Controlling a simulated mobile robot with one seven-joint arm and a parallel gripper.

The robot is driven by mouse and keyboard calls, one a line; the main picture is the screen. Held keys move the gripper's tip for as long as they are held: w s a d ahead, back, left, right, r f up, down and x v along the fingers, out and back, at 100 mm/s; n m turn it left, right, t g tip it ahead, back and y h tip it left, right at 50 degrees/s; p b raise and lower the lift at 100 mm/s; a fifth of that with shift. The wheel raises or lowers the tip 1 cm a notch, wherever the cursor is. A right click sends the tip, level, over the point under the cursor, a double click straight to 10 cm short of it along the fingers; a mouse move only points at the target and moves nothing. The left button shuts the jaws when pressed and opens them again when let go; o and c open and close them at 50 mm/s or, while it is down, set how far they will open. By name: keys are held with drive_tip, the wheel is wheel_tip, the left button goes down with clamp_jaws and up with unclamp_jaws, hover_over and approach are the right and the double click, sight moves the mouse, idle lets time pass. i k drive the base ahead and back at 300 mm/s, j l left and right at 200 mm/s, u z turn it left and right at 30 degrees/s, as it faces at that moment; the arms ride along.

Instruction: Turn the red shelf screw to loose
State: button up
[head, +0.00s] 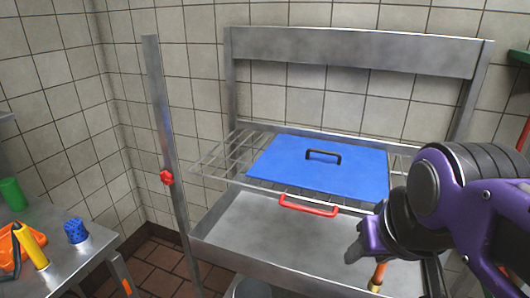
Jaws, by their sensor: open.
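The red shelf screw (166,177) is a small lobed knob on the upright metal post (160,110) at left centre of the head view. My gripper (354,254) is at the lower right, in front of the metal basin, far to the right of the screw and not touching it. Its fingers point to the left and it is open, with nothing seen between them. The turn position of the screw cannot be read at this size.
A wire shelf (215,160) beside the post carries a blue board (285,160) with a black handle; a red handle (308,205) is at its front. A metal basin (250,225) lies below. A side table (60,260) at left holds coloured items.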

sight(167, 177)
drive_tip(key=u, duration=1.25)
